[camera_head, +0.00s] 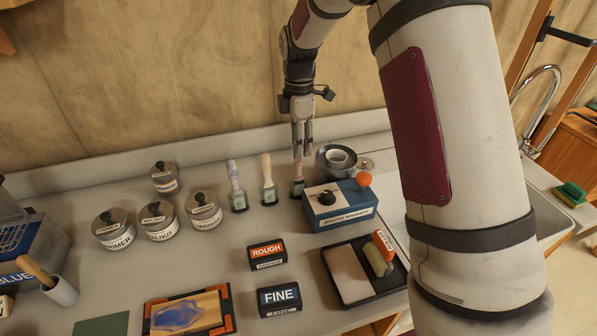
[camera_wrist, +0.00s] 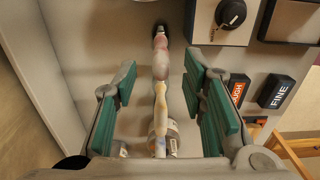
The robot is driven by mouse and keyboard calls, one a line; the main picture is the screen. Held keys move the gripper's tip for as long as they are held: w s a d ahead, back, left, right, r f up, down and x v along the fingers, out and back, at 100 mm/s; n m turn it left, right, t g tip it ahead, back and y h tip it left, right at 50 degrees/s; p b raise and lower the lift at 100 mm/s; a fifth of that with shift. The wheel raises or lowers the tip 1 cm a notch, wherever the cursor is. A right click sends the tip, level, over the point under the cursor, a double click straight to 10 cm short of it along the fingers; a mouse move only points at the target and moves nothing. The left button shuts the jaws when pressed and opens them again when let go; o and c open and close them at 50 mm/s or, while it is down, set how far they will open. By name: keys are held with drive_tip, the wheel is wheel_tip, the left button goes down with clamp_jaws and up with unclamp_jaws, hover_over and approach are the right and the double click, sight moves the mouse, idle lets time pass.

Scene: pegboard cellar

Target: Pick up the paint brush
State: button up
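Several paint brushes stand upright in a row at the back of the counter. One has a pale blue and white handle (camera_head: 234,175), one a cream-yellow handle (camera_head: 266,167), and one a reddish handle (camera_head: 298,170). My gripper (camera_head: 302,150) points down over the reddish brush, its fingertips near the top of that handle. In the wrist view, the open gripper (camera_wrist: 168,95) has green pads either side of a reddish handle (camera_wrist: 161,60), with a yellowish handle (camera_wrist: 160,105) lined up below it in the picture. Contact with the handle cannot be seen.
Lidded tins (camera_head: 203,208) stand left. ROUGH (camera_head: 267,253) and FINE (camera_head: 279,299) blocks and a roller tray (camera_head: 350,275) lie in front.

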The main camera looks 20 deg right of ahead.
sight(298, 178)
wheel_tip(298, 178, down, 9)
drive_tip(key=shift+s+a+p, duration=0.1)
drive_tip(key=shift+p, duration=0.85)
clamp_jaws()
